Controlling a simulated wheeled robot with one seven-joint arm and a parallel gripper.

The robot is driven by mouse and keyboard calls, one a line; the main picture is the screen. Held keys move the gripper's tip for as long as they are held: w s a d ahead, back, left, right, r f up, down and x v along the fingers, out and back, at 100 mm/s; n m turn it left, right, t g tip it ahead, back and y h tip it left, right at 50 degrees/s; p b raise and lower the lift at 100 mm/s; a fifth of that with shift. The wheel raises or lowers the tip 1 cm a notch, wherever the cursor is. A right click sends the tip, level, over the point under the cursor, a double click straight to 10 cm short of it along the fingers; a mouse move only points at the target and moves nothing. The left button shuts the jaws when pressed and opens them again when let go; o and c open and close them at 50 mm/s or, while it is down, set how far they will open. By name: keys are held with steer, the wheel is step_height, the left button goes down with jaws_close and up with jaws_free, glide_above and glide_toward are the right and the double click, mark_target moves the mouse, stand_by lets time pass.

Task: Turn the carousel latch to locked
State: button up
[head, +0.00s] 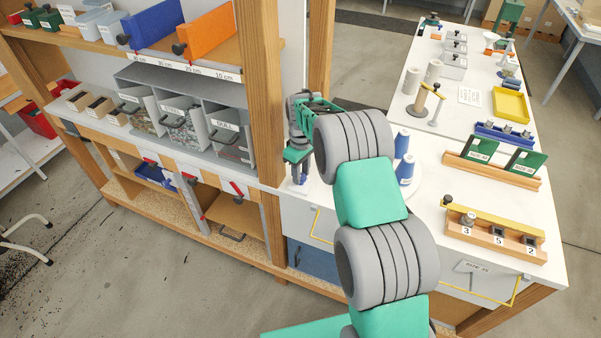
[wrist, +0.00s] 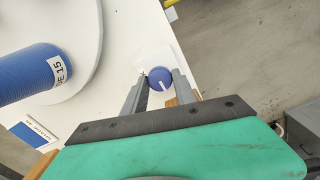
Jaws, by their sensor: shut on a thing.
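The carousel latch appears as a round blue knob (wrist: 160,80) with a white pointer line, set on a pale plate near the white tabletop's edge in the wrist view. Print on the plate is too small to read, so I cannot tell which position the pointer marks. My gripper (wrist: 158,76) is shut on the knob, with a finger on each side. In the head view my gripper (head: 300,178) points down at the table's left end, beside the shelf post, and mostly hides the knob. The white round carousel (wrist: 92,75) stands beside it, bearing blue spools (head: 402,143).
A wooden post (head: 262,100) and shelf unit with grey bins (head: 180,125) stand left of my gripper. Green cards in a wooden rack (head: 490,165) and a block with numbered dials (head: 495,237) lie on the right.

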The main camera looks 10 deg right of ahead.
jaws_close()
steer(key=shift+m+b, duration=0.4)
steer(key=m+b, duration=0.2)
steer(key=shift+f+m, duration=0.1)
steer(key=shift+m, duration=0.2)
steer(key=m+b, duration=0.2)
steer(key=m, duration=0.2)
steer(key=shift+m, duration=0.3)
steer(key=m+b, duration=0.1)
steer(key=m, duration=0.4)
steer(key=shift+w+r+b, duration=0.1)
steer(key=shift+r+b, duration=0.1)
steer(key=shift+b, duration=0.15)
steer(key=shift+m+b, duration=0.35)
steer(key=shift+m, duration=2.15)
steer(key=shift+r, duration=0.1)
